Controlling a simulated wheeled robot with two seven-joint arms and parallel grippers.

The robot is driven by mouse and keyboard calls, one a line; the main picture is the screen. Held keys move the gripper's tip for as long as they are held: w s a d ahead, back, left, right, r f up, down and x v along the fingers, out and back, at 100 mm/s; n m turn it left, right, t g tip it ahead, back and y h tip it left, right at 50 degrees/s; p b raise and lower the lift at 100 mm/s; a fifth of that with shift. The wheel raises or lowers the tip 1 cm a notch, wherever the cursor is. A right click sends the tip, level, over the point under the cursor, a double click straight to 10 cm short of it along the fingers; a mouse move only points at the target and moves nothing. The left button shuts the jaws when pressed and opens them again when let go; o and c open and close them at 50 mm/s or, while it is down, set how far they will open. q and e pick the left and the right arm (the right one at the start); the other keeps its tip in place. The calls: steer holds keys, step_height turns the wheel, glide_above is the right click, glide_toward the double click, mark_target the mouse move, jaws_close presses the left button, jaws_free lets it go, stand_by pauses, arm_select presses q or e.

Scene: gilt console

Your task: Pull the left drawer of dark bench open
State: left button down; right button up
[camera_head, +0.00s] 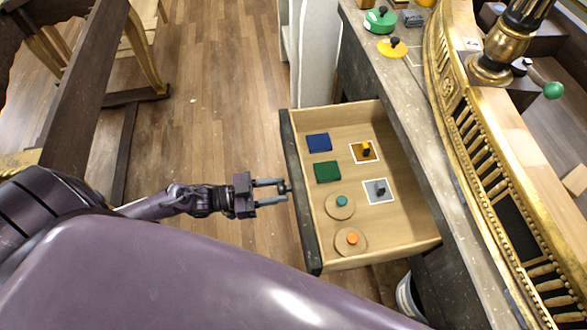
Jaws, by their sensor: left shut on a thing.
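The drawer (375,117) of the dark bench (371,58) stands pulled out, its pale wooden inside in full view. Its dark front panel (302,205) faces left. My left gripper (284,190) reaches in from the left and is at the outer side of that panel, shut on the drawer handle, which is mostly hidden by the fingers. Inside the drawer lie a blue square (319,142), a green square (327,171), two round wooden discs with knobs, and two white-edged squares with pegs. My right gripper is not in view.
A gilt console (471,135) runs along the right. The bench top carries a green knobbed disc (380,20) and a yellow one (392,47). A dark wooden frame (88,85) stands at the left. The wooden floor (215,100) between is clear. A white bucket (404,298) is below the drawer.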

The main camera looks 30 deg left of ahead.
arm_select(q)
steer(key=shift+s+a, duration=0.4)
steer(key=shift+a, duration=0.15)
steer(key=c, duration=0.9)
jaws_free()
steer(key=v, duration=0.8)
steer(key=shift+b, duration=0.35)
steer(key=shift+d+f, duration=0.1)
